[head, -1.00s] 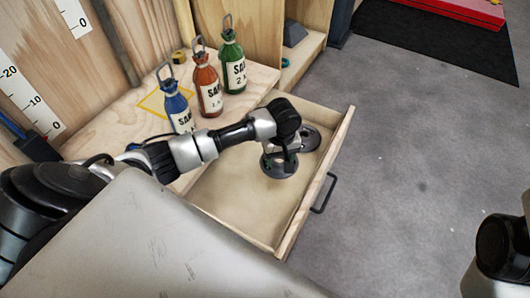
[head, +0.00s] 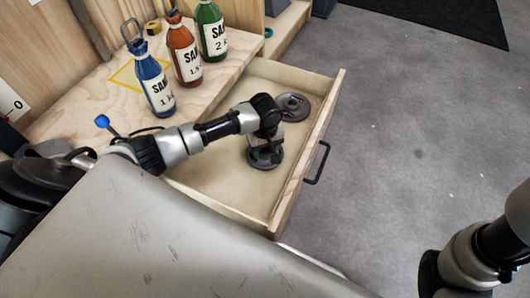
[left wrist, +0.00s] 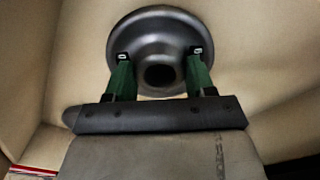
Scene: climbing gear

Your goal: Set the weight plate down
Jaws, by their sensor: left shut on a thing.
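A dark grey weight plate (head: 265,158) is held by my left gripper (head: 266,144) inside the open wooden drawer (head: 225,190). In the left wrist view the round plate (left wrist: 160,25) shows from above, with the green-padded fingers (left wrist: 160,56) closed around its raised hub. The plate looks level and low over the drawer floor; I cannot tell if it touches. A second dark plate (head: 292,106) lies at the drawer's far end, apart from the held one. My right arm shows at the lower right of the head view, but its gripper is out of frame.
Blue (head: 153,85), red (head: 184,52) and green (head: 211,28) sand bottles stand on the wooden top (head: 95,95) beside the drawer. The drawer's front has a black handle (head: 318,163). Drawer floor is free on the near side. Open grey floor lies to the right.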

